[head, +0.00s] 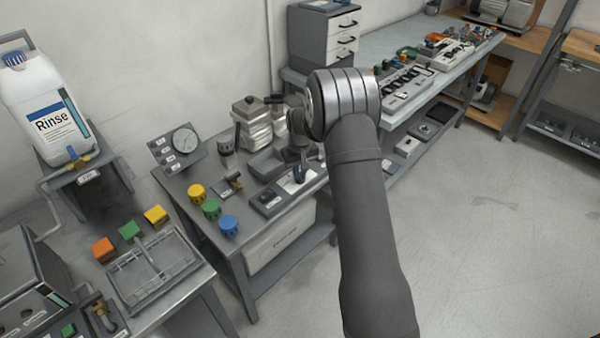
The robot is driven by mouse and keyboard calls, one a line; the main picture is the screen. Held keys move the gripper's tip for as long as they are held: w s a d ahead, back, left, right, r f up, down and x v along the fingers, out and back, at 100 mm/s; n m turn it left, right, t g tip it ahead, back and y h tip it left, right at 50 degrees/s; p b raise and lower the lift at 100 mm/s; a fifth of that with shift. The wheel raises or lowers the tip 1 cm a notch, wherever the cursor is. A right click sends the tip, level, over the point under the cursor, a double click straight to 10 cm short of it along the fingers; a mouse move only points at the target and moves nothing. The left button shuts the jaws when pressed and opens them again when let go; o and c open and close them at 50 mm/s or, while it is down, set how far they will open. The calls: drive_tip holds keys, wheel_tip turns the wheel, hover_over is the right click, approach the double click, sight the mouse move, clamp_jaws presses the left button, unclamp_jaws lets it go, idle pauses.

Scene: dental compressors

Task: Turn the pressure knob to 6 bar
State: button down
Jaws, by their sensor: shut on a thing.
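My gripper (299,150) points down at the right part of the grey bench, partly covered by my own wrist. It is shut on a small dark part, which appears to be the pressure knob (299,174), over a white plate (291,187). The knob is mostly hidden, and its marks cannot be read. A round white pressure gauge (184,140) sits on a tilted grey panel at the back left of this bench. Its needle is too small to read.
Yellow (196,192), green (211,209) and blue (228,226) round pieces stand along the bench's left front. A small brass valve (233,184) is beside them. A Rinse bottle (48,110) stands far left.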

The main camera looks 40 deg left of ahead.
drive_tip(key=m, duration=0.3)
drive_tip(key=shift+m, duration=2.3)
drive_tip(key=c, duration=1.4)
unclamp_jaws()
drive_tip(key=shift+c, duration=0.2)
wheel_tip(320, 180, up, 18)
drive_tip(key=shift+f, duration=0.25)
drive_tip(key=shift+f, duration=0.1)
wheel_tip(320, 180, down, 17)
drive_tip(key=shift+f, duration=0.15)
